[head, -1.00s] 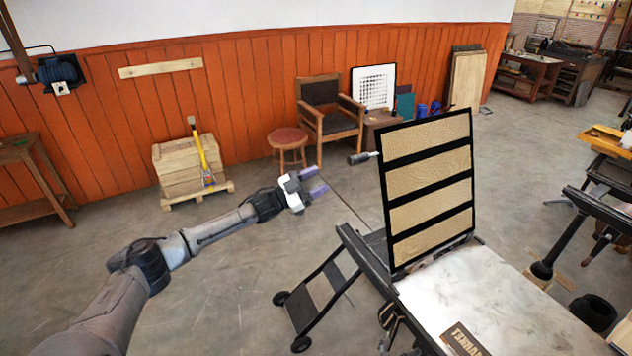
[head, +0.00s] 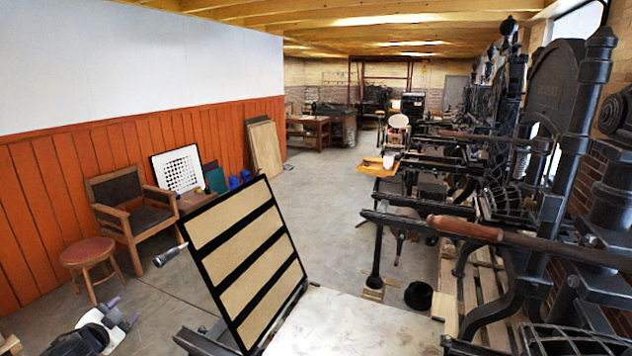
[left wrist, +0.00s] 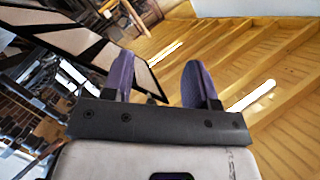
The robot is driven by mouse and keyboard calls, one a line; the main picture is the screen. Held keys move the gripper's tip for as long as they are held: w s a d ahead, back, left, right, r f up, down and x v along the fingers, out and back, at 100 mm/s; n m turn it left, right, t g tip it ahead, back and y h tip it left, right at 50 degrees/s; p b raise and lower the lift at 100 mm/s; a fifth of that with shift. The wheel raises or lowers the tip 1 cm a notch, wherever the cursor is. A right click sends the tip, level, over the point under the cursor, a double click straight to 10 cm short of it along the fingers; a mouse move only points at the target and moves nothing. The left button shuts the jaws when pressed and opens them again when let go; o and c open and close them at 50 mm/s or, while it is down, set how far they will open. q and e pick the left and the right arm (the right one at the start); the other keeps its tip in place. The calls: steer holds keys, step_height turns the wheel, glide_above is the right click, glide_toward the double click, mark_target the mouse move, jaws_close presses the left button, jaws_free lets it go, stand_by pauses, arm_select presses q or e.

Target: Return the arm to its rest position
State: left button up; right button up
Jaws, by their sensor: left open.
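My left gripper (head: 121,312) is at the lower left of the head view, below the round stool and left of the tilted framed panel. Its two purple fingers stand apart with nothing between them. In the left wrist view the same open fingers (left wrist: 158,82) show against the wooden ceiling beams, and the panel's striped frame lies at the upper left. Most of the left arm is outside the head view. My right gripper is not in view.
The raised framed panel (head: 243,262) with a handle (head: 170,255) stands beside the gripper, above a pale press bed (head: 345,325). A red-topped stool (head: 87,252) and wooden armchair (head: 130,212) stand by the orange wall. Dark iron presses (head: 560,130) fill the right.

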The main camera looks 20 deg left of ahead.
arm_select(q)
steer(key=s+d+f+g, duration=0.2)
steer(key=s+d+f, duration=0.1)
steer(key=s+d, duration=0.55)
steer(key=s+d+f+n+g+h, duration=0.15)
steer(key=s+d+f, duration=0.3)
steer(key=d, duration=0.75)
steer(key=s+d+f+g, duration=0.3)
steer(key=s+d, duration=0.4)
steer(key=d, duration=0.4)
steer(key=s+d+f+n+g+h, duration=0.1)
steer(key=s+d+f+g, duration=0.1)
steer(key=s+d+f, duration=0.45)
steer(key=s+d+f+n+g+h, duration=0.1)
steer(key=s+d+f+g+h, duration=0.15)
steer(key=s, duration=0.75)
steer(key=w+d+r+p+v, duration=0.1)
steer(key=w+p+v, duration=0.2)
steer(key=p+v, duration=1)
steer(key=shift+a+r+y+p, duration=0.2)
steer(key=shift+a+y+p, duration=0.15)
steer(key=shift+p, duration=0.55)
steer(key=shift+s, duration=0.1)
